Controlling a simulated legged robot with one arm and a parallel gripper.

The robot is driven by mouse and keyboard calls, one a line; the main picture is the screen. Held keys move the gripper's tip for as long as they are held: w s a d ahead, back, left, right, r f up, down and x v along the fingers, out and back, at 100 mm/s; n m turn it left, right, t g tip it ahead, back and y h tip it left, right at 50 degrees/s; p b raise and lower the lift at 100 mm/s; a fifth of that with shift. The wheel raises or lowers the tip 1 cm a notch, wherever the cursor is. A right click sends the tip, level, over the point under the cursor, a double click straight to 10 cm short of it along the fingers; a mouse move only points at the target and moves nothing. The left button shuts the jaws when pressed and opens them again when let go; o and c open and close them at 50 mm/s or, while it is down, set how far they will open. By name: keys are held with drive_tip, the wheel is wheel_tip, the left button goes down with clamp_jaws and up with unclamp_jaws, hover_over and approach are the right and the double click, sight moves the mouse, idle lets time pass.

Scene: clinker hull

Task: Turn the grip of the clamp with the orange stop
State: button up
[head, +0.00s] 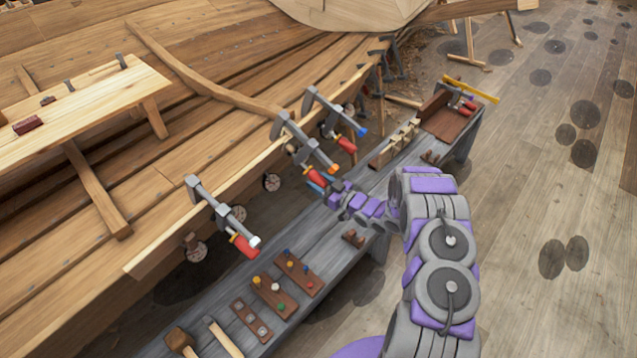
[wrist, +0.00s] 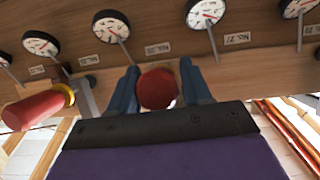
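The clamp with the orange stop (head: 332,168) hangs on the hull's plank edge in the middle of the head view. Its red grip (head: 316,178) points down toward the bench. My gripper (head: 317,187) is at this grip, partly hidden by it. In the wrist view, the blue fingers of my gripper (wrist: 160,75) stand on both sides of a red grip (wrist: 158,88), seen end-on. The fingers look open, with little room beside the grip. That grip's stop is hidden there.
Clamps with a white stop (head: 255,241) and a blue stop (head: 362,131) hang on either side along the plank. A grey bench (head: 330,235) with pegged boards and tools runs below. Several dials (wrist: 112,26) line the hull. The floor at right is largely clear.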

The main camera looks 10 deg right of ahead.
drive_tip(key=shift+d, duration=0.35)
drive_tip(key=shift+c, duration=2.7)
drive_tip(key=shift+a+m+g+y, duration=0.1)
drive_tip(key=shift+m+g+y, duration=0.5)
drive_tip(key=shift+g+y, duration=0.2)
drive_tip(key=o, duration=1)
drive_tip(key=shift+c, duration=0.2)
drive_tip(key=p+v, duration=0.1)
drive_tip(key=v, duration=1.6)
drive_tip(key=shift+s+d+f+p, duration=0.2)
drive_tip(key=shift+d+p, duration=0.05)
drive_tip(key=shift+p, duration=0.1)
